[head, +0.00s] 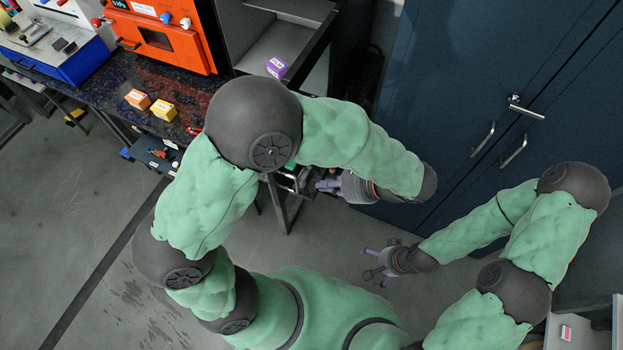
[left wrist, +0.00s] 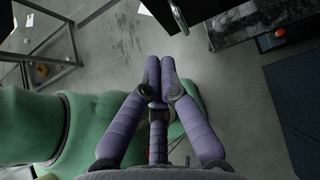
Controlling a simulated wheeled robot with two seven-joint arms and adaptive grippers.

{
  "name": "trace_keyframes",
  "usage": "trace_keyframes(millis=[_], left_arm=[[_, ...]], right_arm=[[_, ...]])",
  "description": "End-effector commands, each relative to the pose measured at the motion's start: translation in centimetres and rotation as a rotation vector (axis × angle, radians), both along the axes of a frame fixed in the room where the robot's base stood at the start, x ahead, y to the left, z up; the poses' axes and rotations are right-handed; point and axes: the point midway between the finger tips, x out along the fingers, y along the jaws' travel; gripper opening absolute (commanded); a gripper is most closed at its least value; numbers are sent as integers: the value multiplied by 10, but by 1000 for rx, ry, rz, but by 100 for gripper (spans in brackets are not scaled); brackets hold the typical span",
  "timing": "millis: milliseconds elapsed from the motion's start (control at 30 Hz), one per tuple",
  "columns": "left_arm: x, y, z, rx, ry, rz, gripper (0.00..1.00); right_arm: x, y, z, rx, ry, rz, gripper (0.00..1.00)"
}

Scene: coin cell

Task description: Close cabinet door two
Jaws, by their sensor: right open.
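A tall dark blue cabinet (head: 440,75) stands at the upper right in the head view, with two bar handles (head: 483,140) and (head: 513,150) either side of a door seam and a metal latch (head: 525,108) across it. Its visible doors look flush; I cannot tell which is door two. My left gripper (head: 328,186) is left of the cabinet's lower part, apart from the handles. Its purple fingers meet, empty, in the left wrist view (left wrist: 160,66). My right gripper (head: 374,268) is open and empty above the floor, below the left one. My right arm hides part of the cabinet.
A dark speckled bench (head: 105,85) at the upper left carries an orange machine (head: 158,40), small orange (head: 138,99) and yellow (head: 163,109) boxes. A purple box (head: 277,67) sits on a grey shelf. Grey floor (head: 75,215) is open at the lower left.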

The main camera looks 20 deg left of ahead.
Motion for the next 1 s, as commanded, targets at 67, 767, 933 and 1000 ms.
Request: trace_keyframes(millis=[67, 767, 933, 1000], left_arm=[[0, 10, -10, 1, 3, 2, 0], [5, 100, -60, -3, 2, 4, 0], [6, 106, -60, -3, 1, 3, 0], [6, 106, -60, -3, 1, 3, 0]], right_arm=[[0, 0, -3, 0, 0, 0, 100], [0, 0, -16, 0, 0, 0, 100], [0, 0, -16, 0, 0, 0, 100], [0, 0, -16, 0, 0, 0, 100]])
